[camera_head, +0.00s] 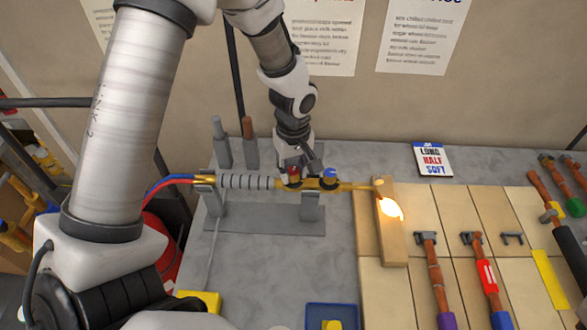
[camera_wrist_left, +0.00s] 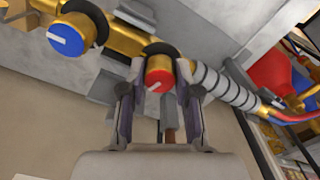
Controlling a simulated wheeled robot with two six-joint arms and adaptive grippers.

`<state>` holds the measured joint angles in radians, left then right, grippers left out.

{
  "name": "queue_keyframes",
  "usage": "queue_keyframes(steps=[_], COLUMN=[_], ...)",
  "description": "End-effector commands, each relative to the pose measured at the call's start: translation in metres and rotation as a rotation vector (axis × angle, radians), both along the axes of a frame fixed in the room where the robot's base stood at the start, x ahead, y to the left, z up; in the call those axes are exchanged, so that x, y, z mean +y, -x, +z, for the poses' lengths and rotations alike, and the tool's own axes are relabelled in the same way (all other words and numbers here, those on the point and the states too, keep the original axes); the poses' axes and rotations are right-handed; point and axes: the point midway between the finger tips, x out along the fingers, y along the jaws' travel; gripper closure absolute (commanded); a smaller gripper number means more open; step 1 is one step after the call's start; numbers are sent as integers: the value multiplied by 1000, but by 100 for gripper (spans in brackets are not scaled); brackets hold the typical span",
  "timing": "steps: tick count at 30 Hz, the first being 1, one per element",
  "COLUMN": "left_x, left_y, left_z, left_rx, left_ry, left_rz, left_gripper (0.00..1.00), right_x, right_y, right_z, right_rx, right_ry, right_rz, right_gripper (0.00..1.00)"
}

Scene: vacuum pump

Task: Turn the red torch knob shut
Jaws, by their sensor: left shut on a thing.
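The brass torch (camera_head: 345,187) lies level on a grey stand, with a bright flame (camera_head: 391,208) at its right tip. The red knob (camera_head: 293,170) is on the torch body, largely covered by my gripper in the head view. In the left wrist view the red knob (camera_wrist_left: 158,77) shows clearly, with a pale line across its face. My left gripper (camera_head: 297,175) reaches it from behind. Its two fingers (camera_wrist_left: 158,92) are shut on the red knob, one on each side. The blue knob (camera_head: 330,174) sits just right of it; it also shows in the left wrist view (camera_wrist_left: 76,36). My right gripper is not in view.
Red and blue hoses (camera_head: 170,183) run left from the torch. Several tools, including a red-banded one (camera_head: 487,275), lie on tan boards at the right.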

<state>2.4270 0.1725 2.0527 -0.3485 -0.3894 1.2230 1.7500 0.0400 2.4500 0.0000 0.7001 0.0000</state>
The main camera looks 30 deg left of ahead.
Motion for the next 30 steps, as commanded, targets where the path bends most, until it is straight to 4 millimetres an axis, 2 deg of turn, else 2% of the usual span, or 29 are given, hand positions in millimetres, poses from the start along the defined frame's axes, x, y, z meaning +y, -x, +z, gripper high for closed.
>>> queue_keyframes(steps=[30], left_x=[0], left_y=[-3], left_z=[0], left_rx=[-5], left_ry=[-4], left_rz=[-958], left_gripper=[100], right_x=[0], right_y=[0], right_z=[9], right_rx=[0], right_ry=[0], right_rz=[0], right_gripper=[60])
